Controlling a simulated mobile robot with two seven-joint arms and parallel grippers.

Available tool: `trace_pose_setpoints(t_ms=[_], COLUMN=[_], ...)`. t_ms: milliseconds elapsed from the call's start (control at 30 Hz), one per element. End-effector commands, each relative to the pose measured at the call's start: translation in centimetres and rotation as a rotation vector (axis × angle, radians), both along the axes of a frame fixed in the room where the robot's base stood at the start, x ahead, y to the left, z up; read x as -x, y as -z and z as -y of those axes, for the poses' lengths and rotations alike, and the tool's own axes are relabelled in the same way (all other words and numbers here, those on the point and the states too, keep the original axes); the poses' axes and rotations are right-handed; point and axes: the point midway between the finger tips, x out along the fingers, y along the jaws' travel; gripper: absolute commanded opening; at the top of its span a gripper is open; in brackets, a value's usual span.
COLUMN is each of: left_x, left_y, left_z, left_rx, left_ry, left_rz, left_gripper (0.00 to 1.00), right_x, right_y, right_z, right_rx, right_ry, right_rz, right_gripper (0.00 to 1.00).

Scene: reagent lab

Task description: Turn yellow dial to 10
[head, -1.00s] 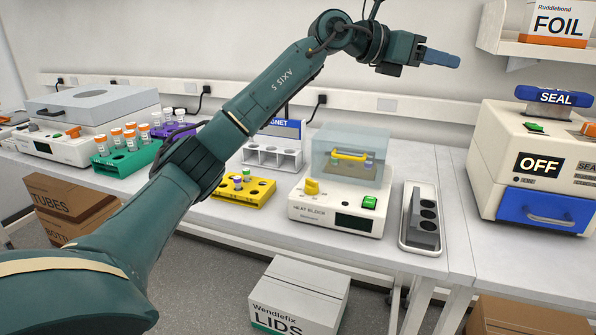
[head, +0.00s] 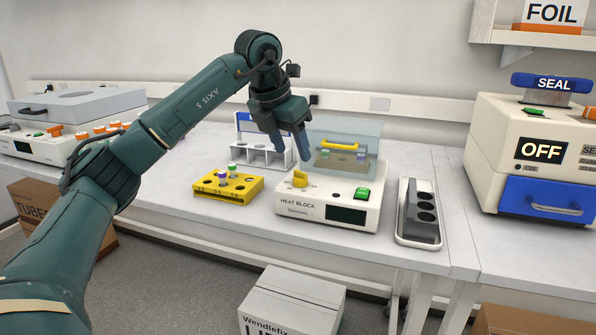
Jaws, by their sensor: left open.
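The yellow dial (head: 300,179) is on the front left of the white heat block (head: 292,208). The heat block has a dark display (head: 346,215), a green switch (head: 362,194) and a clear lid with a yellow handle (head: 340,146). The display shows no readable number, and the dial's scale is too small to read. My left gripper (head: 290,150) is open and empty, pointing down just above and behind the dial in the picture, apart from it. My right gripper is not in view.
A yellow tube rack (head: 228,188) stands left of the heat block, with a white rack (head: 263,152) behind. A tray with a grey block (head: 420,215) is at right. The sealer (head: 530,150) reads OFF. The bench front between is clear.

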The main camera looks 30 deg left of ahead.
Motion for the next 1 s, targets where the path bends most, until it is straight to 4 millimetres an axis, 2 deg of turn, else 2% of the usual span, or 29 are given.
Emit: trace_pose_setpoints(t_ms=[33, 100, 333, 733, 1000], left_x=[-0.4, -0.9, -2.1, -2.4, -2.4], left_y=[1.3, 2.5, 5.2, 5.9, 5.8], left_z=[0.1, 0.2, 0.3, 0.4, 0.4], left_rx=[0.000, 0.001, 0.001, 0.001, 0.001], left_ry=[0.001, 0.002, 0.001, 0.003, 0.003], left_rz=[-0.003, -0.003, 0.000, 0.002, 0.002], left_gripper=[0.51, 0.51, 0.51, 0.51, 0.30], right_x=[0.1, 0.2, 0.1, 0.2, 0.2], right_y=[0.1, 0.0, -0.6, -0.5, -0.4], right_z=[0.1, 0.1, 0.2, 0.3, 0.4], right_rx=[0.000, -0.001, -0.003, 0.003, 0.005], right_ry=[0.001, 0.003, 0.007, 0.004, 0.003], right_rz=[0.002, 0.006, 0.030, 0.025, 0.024], right_gripper=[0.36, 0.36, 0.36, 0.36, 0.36])
